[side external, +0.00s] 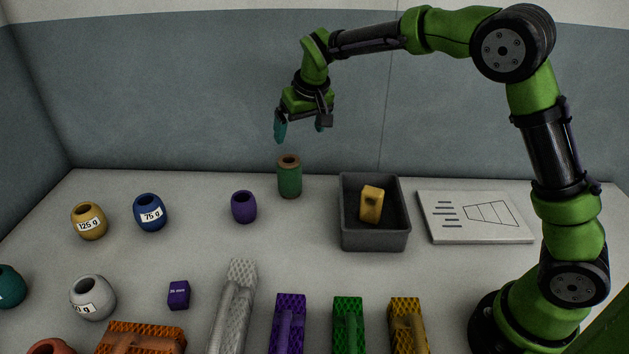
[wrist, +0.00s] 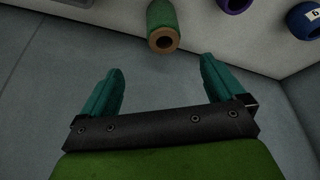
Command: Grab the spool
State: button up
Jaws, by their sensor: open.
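The spool (side external: 289,179) is a green cylinder with a brown top rim and a dark central hole. It stands upright at the back of the table. In the wrist view the spool (wrist: 162,24) shows at the top, ahead of the fingers, with its brown end facing the camera. My gripper (side external: 300,130) is open and empty, in the air above the spool and apart from it. Its two teal fingers stand wide apart in the wrist view (wrist: 160,82), with nothing between them.
A grey bin (side external: 375,243) holding a yellow block (side external: 371,204) stands right of the spool. A purple float (side external: 244,207) sits to its left, with blue (side external: 150,213) and yellow (side external: 89,222) weighted floats farther left. A white board (side external: 474,217) lies at right. Several netting pieces line the front.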

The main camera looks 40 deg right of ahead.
aim_at(289, 160)
jog(key=x, duration=1)
jog(key=shift+a+f, duration=0.1)
jog(key=shift+f, duration=0.1)
jog(key=shift+w+a+x, duration=0.1)
jog(key=shift+w+x, duration=0.05)
jog(key=shift+x, duration=1.2)
jog(key=shift+w+a+x, duration=0.15)
jog(key=shift+x, duration=1.2)
jog(key=shift+r, duration=0.15)
jog(key=shift+c, duration=0.4)
jog(key=c, duration=1.1)
